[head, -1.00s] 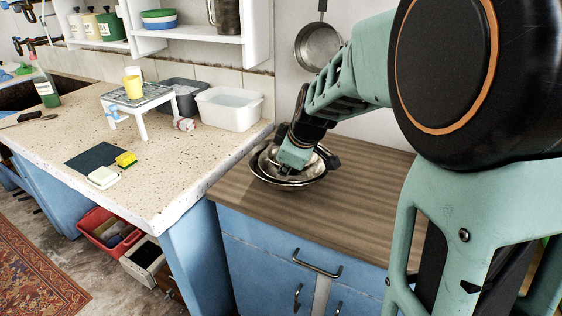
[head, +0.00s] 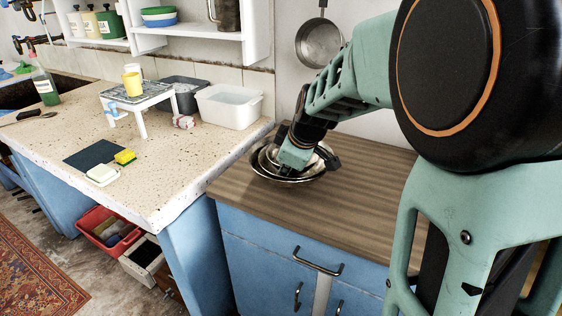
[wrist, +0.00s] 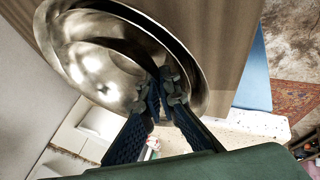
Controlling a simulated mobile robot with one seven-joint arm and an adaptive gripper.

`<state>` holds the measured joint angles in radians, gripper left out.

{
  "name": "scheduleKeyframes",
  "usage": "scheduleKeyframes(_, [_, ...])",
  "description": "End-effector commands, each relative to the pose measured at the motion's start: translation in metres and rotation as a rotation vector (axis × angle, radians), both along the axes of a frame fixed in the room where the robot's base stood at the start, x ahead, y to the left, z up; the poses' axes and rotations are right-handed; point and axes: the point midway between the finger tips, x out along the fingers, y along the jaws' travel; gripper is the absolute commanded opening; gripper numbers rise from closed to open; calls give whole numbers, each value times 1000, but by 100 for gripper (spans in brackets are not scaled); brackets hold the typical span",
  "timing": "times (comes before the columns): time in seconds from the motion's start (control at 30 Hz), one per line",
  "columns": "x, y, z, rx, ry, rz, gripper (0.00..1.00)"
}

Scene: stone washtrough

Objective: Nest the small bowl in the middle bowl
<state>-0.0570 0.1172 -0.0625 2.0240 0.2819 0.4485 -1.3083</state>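A shiny metal small bowl (wrist: 95,75) sits inside a wider metal bowl (head: 302,180) on the wooden counter; the wider bowl's rim also shows in the wrist view (wrist: 193,62). The rims lie close together, and I cannot tell how many bowls are stacked or whether the small one is fully seated. My gripper (wrist: 164,88) is at the small bowl's rim, its fingertips close together with one on each side of the wall. In the head view my gripper (head: 286,170) reaches down into the bowls and hides part of them.
The wooden counter (head: 340,210) is clear around the bowls. A pan (head: 319,44) hangs on the wall behind. To the left, the speckled stone top (head: 190,165) carries a white tub (head: 229,107), a grey tub (head: 184,92) and a small white stand (head: 138,100).

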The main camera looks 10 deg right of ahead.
Motion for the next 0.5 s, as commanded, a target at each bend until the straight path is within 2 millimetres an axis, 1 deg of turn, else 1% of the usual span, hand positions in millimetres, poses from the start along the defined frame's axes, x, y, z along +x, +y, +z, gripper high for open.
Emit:
scheduleKeyframes(0.33, [0,0,-11,0,-1,0,0])
scheduleKeyframes(0.5, [0,0,-12,0,-1,0,0])
